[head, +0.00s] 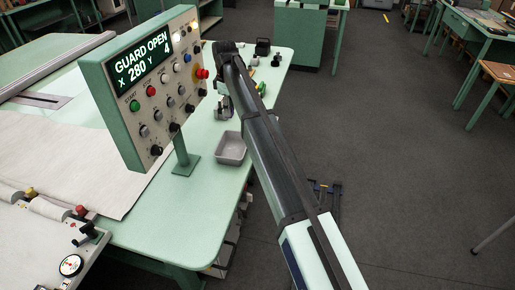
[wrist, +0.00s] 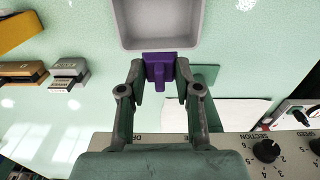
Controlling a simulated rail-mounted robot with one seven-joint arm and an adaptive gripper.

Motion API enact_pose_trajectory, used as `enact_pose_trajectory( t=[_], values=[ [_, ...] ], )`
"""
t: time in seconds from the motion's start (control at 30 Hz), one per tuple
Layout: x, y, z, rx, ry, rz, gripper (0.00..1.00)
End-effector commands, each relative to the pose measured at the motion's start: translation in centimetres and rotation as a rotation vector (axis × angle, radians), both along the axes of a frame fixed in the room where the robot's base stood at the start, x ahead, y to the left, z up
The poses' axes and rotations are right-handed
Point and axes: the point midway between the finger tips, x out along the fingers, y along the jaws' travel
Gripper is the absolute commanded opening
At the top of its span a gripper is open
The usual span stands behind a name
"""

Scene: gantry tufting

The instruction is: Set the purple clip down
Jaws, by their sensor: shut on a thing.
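A purple clip (wrist: 160,66) sits between the fingertips of my gripper (wrist: 160,82) in the wrist view. My gripper is shut on it. The clip shows just beside the near wall of a grey tray (wrist: 122,40); I cannot tell its height above the table. In the head view the grey tray (head: 231,160) stands on the pale green table (head: 215,185), right of the control panel's foot. My arm reaches over the table's right side there, and the clip cannot be made out.
A green control panel (head: 118,93) with knobs and a lit display reading "GUARD OPEN" stands left of my arm. In the wrist view, a grey-ended block (wrist: 68,75), an orange-brown block (wrist: 22,72) and a yellow piece (wrist: 16,30) lie left of the tray.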

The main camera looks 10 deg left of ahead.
Motion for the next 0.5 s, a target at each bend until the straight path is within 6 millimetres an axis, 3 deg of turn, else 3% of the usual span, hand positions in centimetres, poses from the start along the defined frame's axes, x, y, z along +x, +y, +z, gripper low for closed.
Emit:
enact_pose_trajectory(
  t=[0.17, 0.5],
  values=[
    [-0.2, 0.7, -1.4, -0.001, 0.002, 0.021, 0.04],
    [-0.2, 0.6, -9.3, -0.002, 0.003, 0.018, 0.03]
  ],
)
